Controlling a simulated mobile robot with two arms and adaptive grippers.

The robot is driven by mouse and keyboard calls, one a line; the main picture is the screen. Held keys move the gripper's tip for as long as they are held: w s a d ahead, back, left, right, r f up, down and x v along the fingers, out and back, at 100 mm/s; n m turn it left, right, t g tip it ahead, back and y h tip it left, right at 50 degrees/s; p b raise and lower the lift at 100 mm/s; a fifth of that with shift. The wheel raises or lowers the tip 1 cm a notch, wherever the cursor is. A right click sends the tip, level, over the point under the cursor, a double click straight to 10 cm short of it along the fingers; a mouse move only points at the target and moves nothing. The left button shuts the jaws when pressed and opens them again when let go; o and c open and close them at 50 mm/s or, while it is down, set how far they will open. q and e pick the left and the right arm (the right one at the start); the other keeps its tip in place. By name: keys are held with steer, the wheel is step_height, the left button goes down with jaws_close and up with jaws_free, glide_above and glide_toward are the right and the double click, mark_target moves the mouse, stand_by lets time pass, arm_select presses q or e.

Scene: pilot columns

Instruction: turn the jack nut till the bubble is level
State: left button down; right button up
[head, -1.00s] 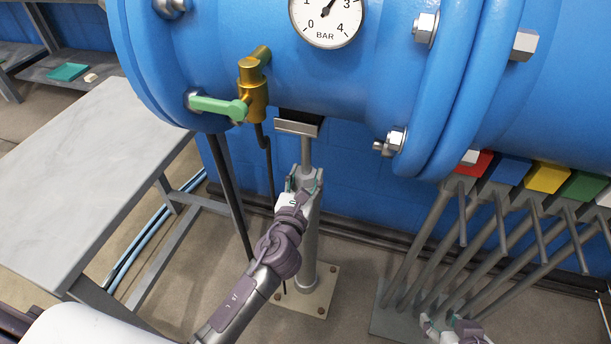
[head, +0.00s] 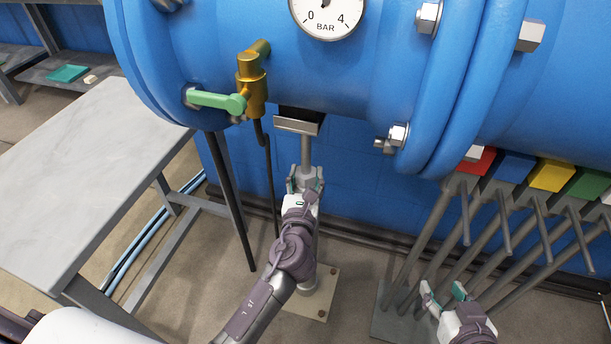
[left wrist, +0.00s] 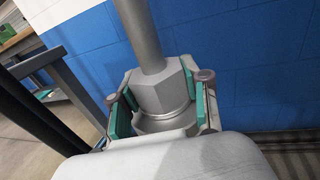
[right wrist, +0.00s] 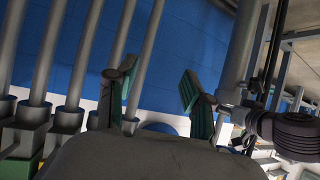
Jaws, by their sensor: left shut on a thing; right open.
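The jack nut (left wrist: 160,92) is a grey hexagonal nut on the jack's thin upright rod (left wrist: 141,35) in the left wrist view. My left gripper (left wrist: 158,103) is shut on the nut, its green pads against opposite sides. In the head view the left gripper (head: 305,183) is on the jack post below the grey bracket (head: 298,123) under the blue pipe. My right gripper (head: 445,290) is open and empty at the lower right, in front of the lever rack; its open fingers also show in the right wrist view (right wrist: 158,92). I see no bubble level in any view.
The large blue pipe (head: 330,75) carries a BAR gauge (head: 327,14) and a brass valve with a green handle (head: 216,102). Slanted grey levers with coloured blocks (head: 551,176) stand right. A grey table (head: 85,165) is at left. The jack's base plate (head: 318,300) sits on the floor.

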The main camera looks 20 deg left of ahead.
arm_select(q)
steer(key=shift+y, duration=0.3)
steer(key=shift+n, duration=0.3)
arm_select(e)
steer(key=shift+w+a+r+t+y, duration=0.15)
steer(key=shift+w+r+t, duration=0.25)
steer(key=shift+r, duration=0.15)
steer(key=shift+w+a+r+t+y, duration=0.15)
steer(key=shift+w+r+t, duration=0.25)
steer(key=shift+r, duration=0.1)
arm_select(q)
steer(key=shift+y, duration=0.3)
steer(key=shift+f+n+g+y+b, duration=0.1)
steer(key=shift+n+g+y+b, duration=0.2)
steer(key=shift+n+y+b, duration=0.25)
steer(key=shift+n+g+y+b, duration=0.3)
steer(key=shift+n+y+b, duration=0.15)
steer(key=shift+y, duration=0.4)
steer(key=shift+n+y, duration=0.4)
steer(key=shift+y, duration=0.1)
arm_select(e)
step_height(320, 180, up, 8)
steer(key=w+a+t+y, duration=0.1)
steer(key=w+t, duration=0.1)
steer(key=t, duration=0.3)
steer(key=shift+w+a+f+y, duration=0.15)
steer(key=shift+a+y, duration=0.15)
steer(key=shift+a, duration=0.05)
